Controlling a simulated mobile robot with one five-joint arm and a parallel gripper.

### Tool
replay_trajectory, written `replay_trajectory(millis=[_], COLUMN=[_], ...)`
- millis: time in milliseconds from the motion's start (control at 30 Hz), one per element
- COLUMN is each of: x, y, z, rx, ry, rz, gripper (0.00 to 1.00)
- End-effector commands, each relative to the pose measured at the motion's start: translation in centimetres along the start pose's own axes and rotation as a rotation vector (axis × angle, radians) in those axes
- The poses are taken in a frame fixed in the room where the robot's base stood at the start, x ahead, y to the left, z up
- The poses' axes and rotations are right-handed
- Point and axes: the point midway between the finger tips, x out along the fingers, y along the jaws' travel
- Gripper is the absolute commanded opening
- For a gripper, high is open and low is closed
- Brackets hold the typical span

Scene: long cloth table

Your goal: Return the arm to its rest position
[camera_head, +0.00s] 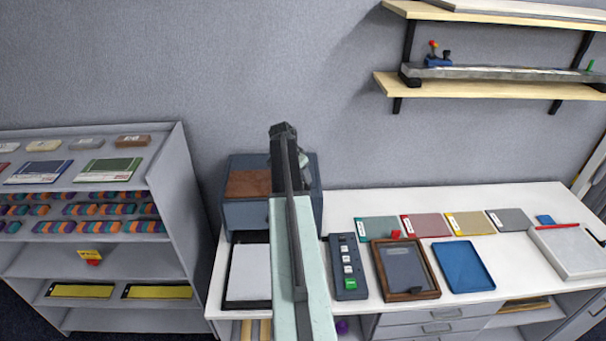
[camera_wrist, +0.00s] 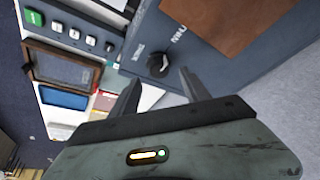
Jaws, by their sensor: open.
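My arm reaches up and away across the white table (camera_head: 540,205) in the head view. My gripper (camera_head: 284,132) is at its far end, in front of or over the blue-grey box (camera_head: 245,215), which partly hides behind the arm. In the wrist view my gripper (camera_wrist: 159,77) has its two fingers apart with nothing between them. Beyond the fingertips is the box front (camera_wrist: 215,62) with a dark round knob (camera_wrist: 158,65) and some lettering. A brown panel (camera_wrist: 215,25) lies on the box top. I cannot tell whether a finger touches the box.
Right of my arm are a button panel (camera_head: 345,255), a wooden frame (camera_head: 380,268), a blue tray (camera_head: 485,262) and several coloured folders. A white pad (camera_head: 250,270) lies left of it. Shelves (camera_head: 180,190) stand left; wall shelves (camera_head: 440,88) hang upper right.

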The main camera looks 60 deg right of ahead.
Motion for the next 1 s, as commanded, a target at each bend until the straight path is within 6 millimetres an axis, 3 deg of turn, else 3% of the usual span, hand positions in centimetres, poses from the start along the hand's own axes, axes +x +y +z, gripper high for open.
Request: replay_trajectory(millis=[33,167,733,767,867,1000], x=[-2.0,-3.5,-3.3,-3.2,-2.8,-2.8], y=[0.0,0.0,-0.2,-0.5,-2.1,-5.0], z=[-0.3,-0.1,0.4,1.2,6.2,18.1], rx=[-0.001,0.000,-0.005,-0.020,-0.118,-0.366], ry=[0.000,-0.001,-0.002,-0.005,-0.026,-0.077], rz=[0.000,0.000,-0.002,-0.005,-0.025,-0.074], gripper=[0.55,0.55,0.55,0.55,0.55,0.55])
